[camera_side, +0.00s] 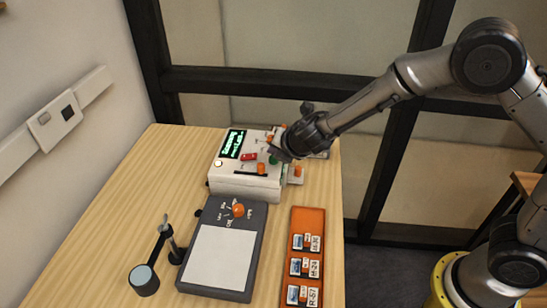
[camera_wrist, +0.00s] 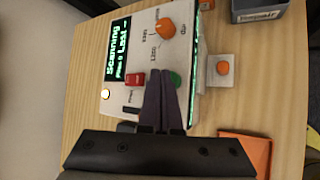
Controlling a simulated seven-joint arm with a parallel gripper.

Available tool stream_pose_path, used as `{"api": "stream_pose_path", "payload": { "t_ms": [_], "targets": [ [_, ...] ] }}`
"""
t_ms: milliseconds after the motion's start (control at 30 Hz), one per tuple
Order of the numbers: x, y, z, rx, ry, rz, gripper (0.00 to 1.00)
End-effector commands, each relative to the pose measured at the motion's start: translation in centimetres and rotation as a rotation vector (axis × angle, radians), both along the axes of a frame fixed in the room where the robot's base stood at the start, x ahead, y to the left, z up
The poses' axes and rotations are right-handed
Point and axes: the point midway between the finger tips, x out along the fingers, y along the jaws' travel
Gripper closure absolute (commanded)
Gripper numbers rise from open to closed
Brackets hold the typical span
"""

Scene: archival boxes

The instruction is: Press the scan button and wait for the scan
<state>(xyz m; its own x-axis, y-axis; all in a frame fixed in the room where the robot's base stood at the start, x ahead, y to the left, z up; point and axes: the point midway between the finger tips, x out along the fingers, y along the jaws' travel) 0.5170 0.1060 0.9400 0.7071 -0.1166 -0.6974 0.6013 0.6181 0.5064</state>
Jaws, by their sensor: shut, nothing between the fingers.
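The white control box (camera_side: 240,188) stands at the back of the table; it also shows in the wrist view (camera_wrist: 190,15). Its dark screen (camera_wrist: 118,48) carries green text that seems to begin "Scanning". A green button (camera_wrist: 176,79) on its top is partly hidden by my fingers; it also shows in the side view (camera_side: 273,160). My gripper (camera_wrist: 160,72) is shut and empty, with its fingertips at the green button. I cannot tell whether they touch it or which button is for scanning.
The box also bears a red switch (camera_wrist: 135,79), an orange knob (camera_wrist: 165,28) and a pale lit button (camera_wrist: 105,94). A small white block with an orange button (camera_wrist: 223,68) stands beside it. A dark scanner bed (camera_side: 222,294) and an orange tray (camera_side: 309,220) lie in front.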

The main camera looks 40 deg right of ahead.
Motion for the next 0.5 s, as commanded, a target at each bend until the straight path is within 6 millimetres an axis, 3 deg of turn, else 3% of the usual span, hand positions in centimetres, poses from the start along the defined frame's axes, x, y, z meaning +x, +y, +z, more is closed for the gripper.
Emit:
{"api": "stream_pose_path", "payload": {
  "t_ms": [500],
  "targets": [
    [0.06, 0.02, 1.11, 0.001, -0.002, 0.0, 1.0]
  ]
}}
